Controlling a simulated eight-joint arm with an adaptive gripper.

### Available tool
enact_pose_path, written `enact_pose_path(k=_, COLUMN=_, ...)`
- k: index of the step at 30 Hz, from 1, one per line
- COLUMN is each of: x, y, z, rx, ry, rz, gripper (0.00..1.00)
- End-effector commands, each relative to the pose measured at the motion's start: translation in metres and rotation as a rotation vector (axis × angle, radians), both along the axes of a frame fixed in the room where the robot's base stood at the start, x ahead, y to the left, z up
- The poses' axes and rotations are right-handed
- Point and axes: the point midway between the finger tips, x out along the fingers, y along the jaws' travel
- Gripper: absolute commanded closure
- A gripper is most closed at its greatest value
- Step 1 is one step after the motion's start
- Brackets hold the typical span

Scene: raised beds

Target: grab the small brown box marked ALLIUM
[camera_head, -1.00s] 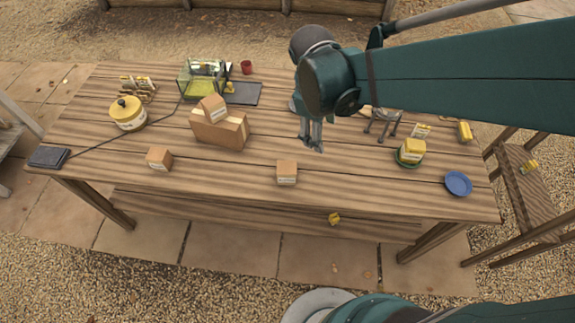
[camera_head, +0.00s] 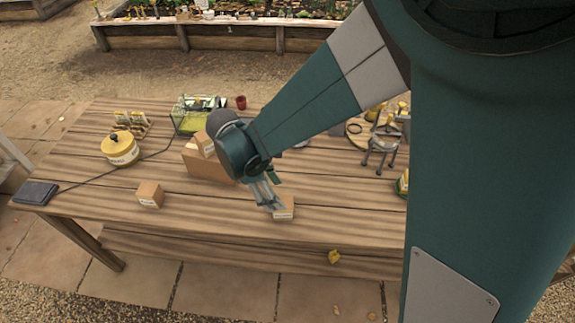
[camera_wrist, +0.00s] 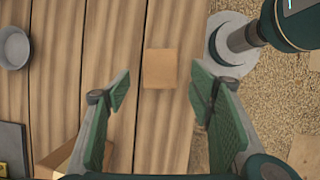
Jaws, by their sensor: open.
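Several small brown boxes with pale labels are in the head view; the lettering is too small to read, so I cannot tell which is marked ALLIUM. One small box (camera_head: 284,211) stands near the table's front edge, partly hidden by my gripper (camera_head: 273,206). In the wrist view this box (camera_wrist: 160,68) shows its plain top, centred ahead of my open, empty gripper (camera_wrist: 160,92). Another small box (camera_head: 150,196) stands to the left. A third (camera_head: 203,143) rests on a larger carton (camera_head: 203,166), partly behind my arm.
A yellow-lidded round tin (camera_head: 120,150), a dark flat pad (camera_head: 36,193) with a cable, a glass case (camera_head: 188,118) and a red cup (camera_head: 241,102) are on the table (camera_head: 210,234). The tabletop between the left box and the front-edge box is clear.

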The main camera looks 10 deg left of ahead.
Motion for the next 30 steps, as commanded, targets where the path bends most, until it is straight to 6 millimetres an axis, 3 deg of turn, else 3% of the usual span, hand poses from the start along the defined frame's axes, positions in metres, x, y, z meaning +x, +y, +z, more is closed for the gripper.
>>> enact_pose_path(k=16, x=-0.002, y=0.004, z=-0.008, rx=-0.011, ry=0.011, rz=0.019, gripper=0.46)
enact_pose_path(k=30, x=-0.001, y=-0.005, z=-0.03, rx=-0.011, ry=0.011, rz=0.018, gripper=0.46)
